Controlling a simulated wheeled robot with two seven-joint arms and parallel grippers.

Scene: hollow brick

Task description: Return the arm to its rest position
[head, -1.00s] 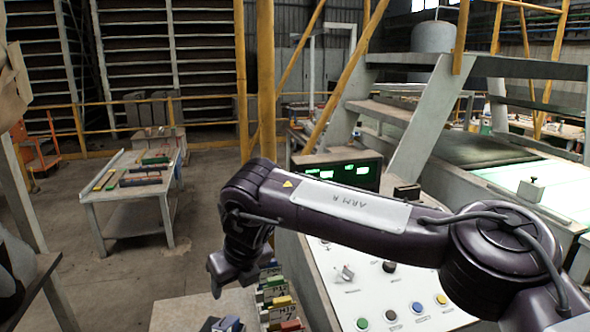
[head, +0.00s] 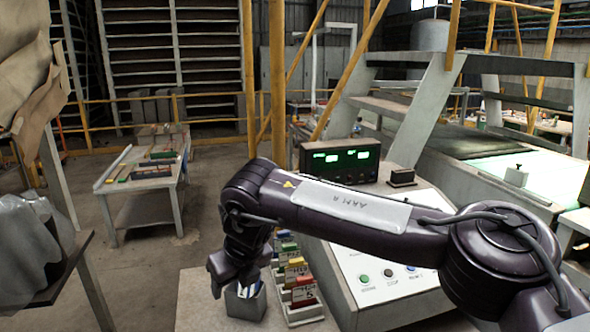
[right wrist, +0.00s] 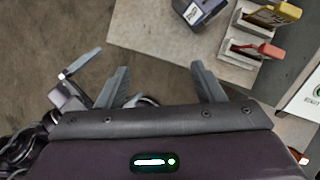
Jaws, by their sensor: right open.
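My right arm (head: 345,215) reaches in from the lower right of the head view, bent at the elbow, with its wrist pointing down. My right gripper (head: 235,287) hangs in front of a grey bench top, its fingers partly hidden by the wrist. In the right wrist view the right gripper (right wrist: 160,85) has its two fingers wide apart, with only floor and a bench edge visible between them. My left gripper is not in view.
A grey box (head: 246,302) and a rack of coloured tags (head: 298,282) stand on the bench by the right gripper. A control console (head: 385,270) is beside the arm. A cloth-covered stand (head: 30,250) is at left. Open floor lies between.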

